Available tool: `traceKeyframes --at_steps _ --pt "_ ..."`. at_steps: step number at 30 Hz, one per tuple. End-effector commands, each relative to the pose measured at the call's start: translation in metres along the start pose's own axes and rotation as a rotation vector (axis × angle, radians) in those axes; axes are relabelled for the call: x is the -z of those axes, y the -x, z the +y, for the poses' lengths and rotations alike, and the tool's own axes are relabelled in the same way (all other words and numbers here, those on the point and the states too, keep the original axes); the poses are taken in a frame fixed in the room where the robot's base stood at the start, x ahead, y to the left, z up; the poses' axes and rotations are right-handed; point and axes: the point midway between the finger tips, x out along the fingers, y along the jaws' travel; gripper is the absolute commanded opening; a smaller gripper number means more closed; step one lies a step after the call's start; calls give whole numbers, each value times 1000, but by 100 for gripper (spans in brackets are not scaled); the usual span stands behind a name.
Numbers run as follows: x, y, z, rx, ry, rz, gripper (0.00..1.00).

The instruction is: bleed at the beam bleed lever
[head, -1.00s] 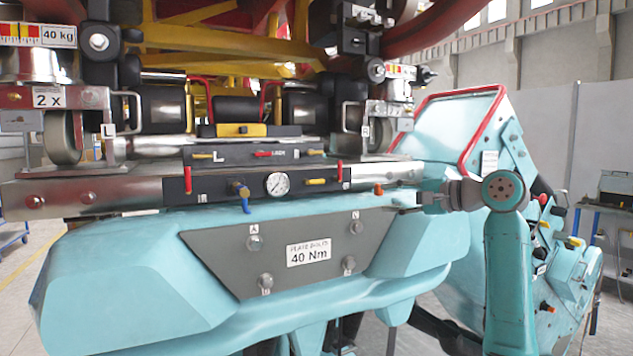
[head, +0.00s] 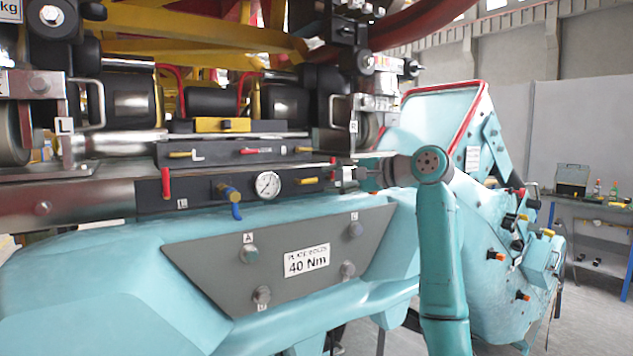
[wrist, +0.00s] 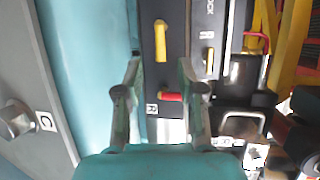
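The black beam panel (head: 200,187) carries a round gauge (head: 268,185), a blue lever (head: 230,198) hanging down, a yellow lever (head: 309,181) lying sideways, and a red lever at each end, the left one (head: 166,183) upright. I cannot read which lever is marked bleed. My gripper (head: 345,174) is at the panel's right end, partly hiding the right red lever. In the wrist view, my gripper (wrist: 160,70) is open and empty. The yellow lever (wrist: 160,40) lies beyond the fingertips; the right red lever (wrist: 171,96) shows between the fingers, by the R label.
Below is a grey bolt plate (head: 215,250) marked 40 Nm. A red-edged teal console (head: 490,215) stands at right, with a workbench (head: 590,205) behind it.

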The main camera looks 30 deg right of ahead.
Motion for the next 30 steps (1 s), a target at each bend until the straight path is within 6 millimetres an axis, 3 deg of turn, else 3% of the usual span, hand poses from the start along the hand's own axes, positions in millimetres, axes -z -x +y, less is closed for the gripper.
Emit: traceKeyframes --at_steps 3,9,21,26,30 --pt "0 -21 0 -1 0 -1 39" --pt "0 -42 0 -1 0 0 39" --pt "0 -49 0 0 1 1 39" --pt "0 -48 0 0 1 1 1" --pt "0 -48 0 0 1 1 0"
